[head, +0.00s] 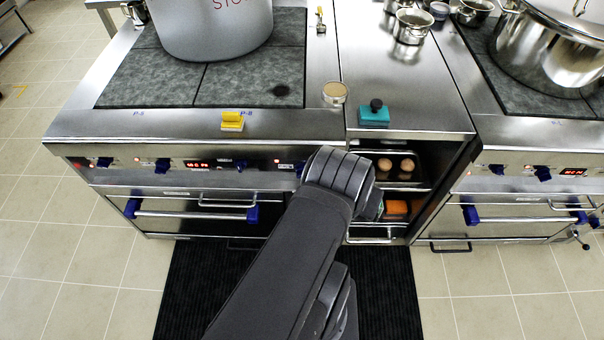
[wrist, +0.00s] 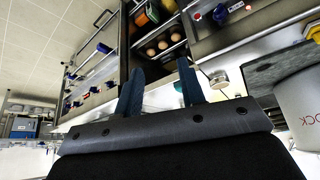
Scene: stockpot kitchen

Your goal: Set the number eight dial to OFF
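The left stove's front panel (head: 222,166) carries several blue dials, among them a left dial (head: 162,165), a dial right of the red display (head: 241,164), and a rightmost dial (head: 299,169) partly hidden by my arm. Dial numbers and settings are too small to read, so I cannot tell which is number eight. In the wrist view, a blue dial (wrist: 220,13) shows at the upper right, apart from the fingers. My gripper (wrist: 160,66) is open and empty, its two dark fingers spread. In the head view my arm covers the fingers, in front of the panel's right end.
A large stockpot (head: 212,28) stands on the left cooktop. A yellow item (head: 232,121), a teal item (head: 374,115) and a small round container (head: 334,93) sit near the counter's front. Open shelves hold eggs (head: 406,165). The right stove has blue dials (head: 543,173). Blue-ended handles (head: 193,214) project below.

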